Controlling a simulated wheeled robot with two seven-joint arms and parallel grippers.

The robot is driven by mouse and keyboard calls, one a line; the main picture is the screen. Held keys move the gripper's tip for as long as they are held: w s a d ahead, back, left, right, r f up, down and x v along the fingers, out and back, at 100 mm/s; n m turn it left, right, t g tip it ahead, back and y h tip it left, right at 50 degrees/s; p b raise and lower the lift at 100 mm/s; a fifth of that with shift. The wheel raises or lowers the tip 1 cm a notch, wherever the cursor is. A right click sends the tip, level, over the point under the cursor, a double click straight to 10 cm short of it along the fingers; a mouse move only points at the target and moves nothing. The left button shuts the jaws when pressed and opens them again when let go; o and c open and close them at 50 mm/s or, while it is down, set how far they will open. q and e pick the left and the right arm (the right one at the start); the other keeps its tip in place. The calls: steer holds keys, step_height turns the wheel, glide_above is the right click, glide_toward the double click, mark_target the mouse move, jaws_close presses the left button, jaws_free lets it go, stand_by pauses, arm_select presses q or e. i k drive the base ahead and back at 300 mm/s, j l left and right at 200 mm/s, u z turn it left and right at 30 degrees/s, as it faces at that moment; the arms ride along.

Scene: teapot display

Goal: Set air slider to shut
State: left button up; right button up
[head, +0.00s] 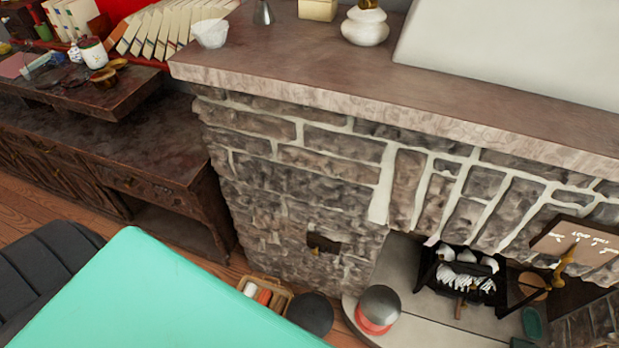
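No part that I can name for certain as the air slider stands out. At the right edge, a brown panel (580,241) carries small white lettering and marks too small to read surely, with a brass handle (563,268) at its lower left. A small dark plate (323,242) with a brass-coloured bit below it sits on the stone wall, left of the hearth. I cannot tell the setting of either. Neither of my grippers shows in the head view.
The stone fireplace (285,165) has a black grate (461,277) with whitish pieces. A round grey-topped, red-based object (378,309) stands by the hearth. A teal flat surface (150,295) fills the lower left, near a basket (265,294). A dark sideboard (110,160) stands left.

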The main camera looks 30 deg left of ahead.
mark_target(316, 246)
steer(key=u, duration=0.8)
